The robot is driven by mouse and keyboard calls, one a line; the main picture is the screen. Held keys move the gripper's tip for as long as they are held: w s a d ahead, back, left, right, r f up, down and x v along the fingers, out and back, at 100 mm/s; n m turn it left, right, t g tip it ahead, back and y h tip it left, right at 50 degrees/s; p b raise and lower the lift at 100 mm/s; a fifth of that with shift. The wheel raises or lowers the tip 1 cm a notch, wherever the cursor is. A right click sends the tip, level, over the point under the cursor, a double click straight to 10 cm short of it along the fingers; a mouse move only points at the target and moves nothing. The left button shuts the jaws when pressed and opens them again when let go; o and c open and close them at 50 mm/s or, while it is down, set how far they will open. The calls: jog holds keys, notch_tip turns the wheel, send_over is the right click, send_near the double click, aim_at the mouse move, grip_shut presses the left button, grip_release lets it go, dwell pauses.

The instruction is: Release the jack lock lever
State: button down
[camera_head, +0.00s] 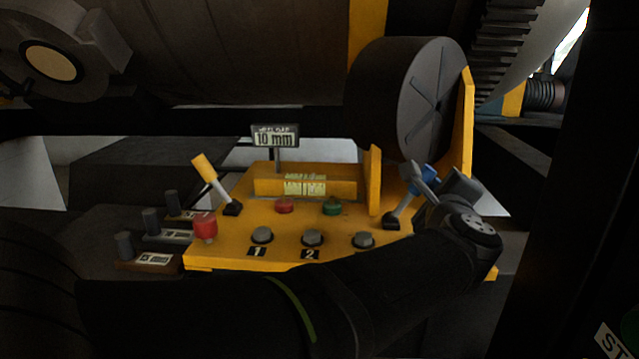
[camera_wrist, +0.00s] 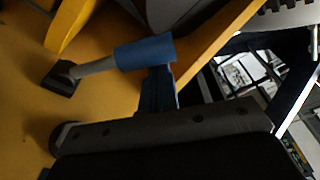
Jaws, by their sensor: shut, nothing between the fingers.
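A lever with a blue handle (camera_head: 428,174) stands at the right end of the yellow control panel (camera_head: 285,236), leaning right from a dark base. In the wrist view the blue handle (camera_wrist: 145,52) is on a grey rod, tilted up and right. A second lever with a yellow handle (camera_head: 204,168) stands at the panel's left end, leaning left. I see no label telling which is the jack lock lever. My gripper (camera_head: 420,178) is at the blue handle. In the wrist view its shut fingers (camera_wrist: 158,88) are right at the handle's lower side; whether they touch cannot be told.
A red knob (camera_head: 205,228), red button (camera_head: 284,205), green button (camera_head: 332,206) and several grey buttons (camera_head: 312,237) are on the panel. A small sign (camera_head: 275,137) reads 10 mm. A large dark wheel (camera_head: 430,95) and yellow bracket (camera_head: 466,125) stand close behind the blue lever.

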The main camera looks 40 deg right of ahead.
aim_at(425, 178)
jog(key=shift+r, duration=0.1)
jog(key=shift+w+a+r+n, duration=0.15)
jog(key=shift+w+a+n, duration=0.05)
jog(key=shift+n, duration=0.2)
jog(key=shift+w+a+r+n, duration=0.7)
jog(key=shift+n, duration=0.4)
jog(key=w+a+n+h, duration=0.1)
jog(key=w+a+n, duration=0.3)
jog(key=w+a, duration=0.1)
jog(key=shift+w+a+r+n, duration=0.25)
jog(key=shift+w+a+n, duration=0.05)
jog(key=shift+w+a, duration=0.1)
jog(key=shift+a+f, duration=0.1)
jog(key=shift+a, duration=0.1)
